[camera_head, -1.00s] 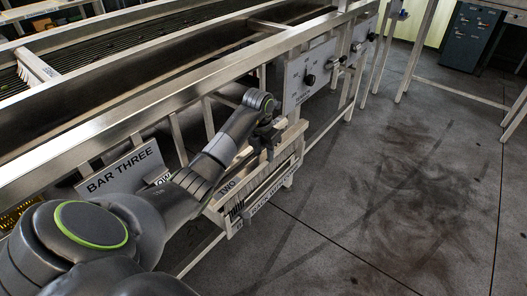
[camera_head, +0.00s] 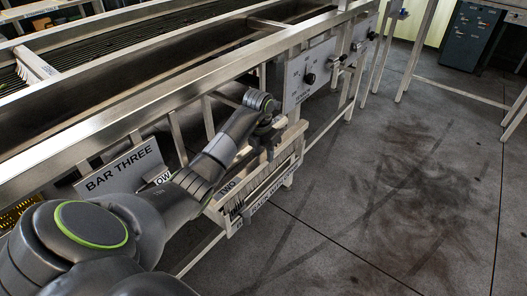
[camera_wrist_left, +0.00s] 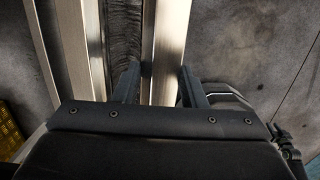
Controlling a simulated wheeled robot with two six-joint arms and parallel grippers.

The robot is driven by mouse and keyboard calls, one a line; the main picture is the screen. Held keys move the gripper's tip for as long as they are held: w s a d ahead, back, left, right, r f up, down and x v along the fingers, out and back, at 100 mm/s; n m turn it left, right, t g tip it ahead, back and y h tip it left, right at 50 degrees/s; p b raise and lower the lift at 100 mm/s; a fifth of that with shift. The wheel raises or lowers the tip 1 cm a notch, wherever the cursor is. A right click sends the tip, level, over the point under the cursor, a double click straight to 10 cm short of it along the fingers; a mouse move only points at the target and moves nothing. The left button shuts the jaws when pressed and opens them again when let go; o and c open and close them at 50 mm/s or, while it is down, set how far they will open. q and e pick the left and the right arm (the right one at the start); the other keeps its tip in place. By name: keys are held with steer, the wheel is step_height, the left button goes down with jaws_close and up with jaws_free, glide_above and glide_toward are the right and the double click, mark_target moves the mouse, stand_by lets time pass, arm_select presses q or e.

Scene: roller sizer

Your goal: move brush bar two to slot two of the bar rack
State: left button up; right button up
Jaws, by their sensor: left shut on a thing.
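Brush bar two (camera_head: 228,187), a long pale bar marked TWO with dark bristles, lies along the bar rack (camera_head: 233,229), a pale frame low beside the machine. I cannot tell which slot it is in, or whether it rests fully down. My left gripper (camera_head: 268,152) reaches down over the bar's far half and is shut on it. In the left wrist view the pale bar (camera_wrist_left: 161,45) runs between the fingers, with bristles (camera_wrist_left: 122,35) along its left side. My arm hides part of the rack. My right gripper is not in view.
The machine's long steel rail (camera_head: 150,112) runs beside my arm. A BAR THREE sign (camera_head: 123,168) hangs on its side, and a panel with knobs (camera_head: 310,75) stands beyond the rack. Another pale brush bar (camera_head: 35,62) lies across the machine. The floor (camera_head: 390,200) at right is clear.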

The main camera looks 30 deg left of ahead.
mark_target(261, 157)
arm_select(q)
steer(key=shift+f+b, duration=0.7)
steer(key=shift+f, duration=0.2)
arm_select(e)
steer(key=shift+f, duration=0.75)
arm_select(q)
steer(key=o, duration=1.4)
steer(key=shift+c, duration=0.2)
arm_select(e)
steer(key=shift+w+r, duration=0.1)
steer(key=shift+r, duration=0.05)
arm_select(q)
steer(key=r, duration=0.5)
steer(key=s+r, duration=0.1)
steer(key=r, duration=0.2)
steer(key=shift+r, duration=0.35)
step_height(261, 157, up, 9)
steer(key=s+p, duration=0.1)
steer(key=p, duration=0.7)
steer(key=shift+f, duration=0.15)
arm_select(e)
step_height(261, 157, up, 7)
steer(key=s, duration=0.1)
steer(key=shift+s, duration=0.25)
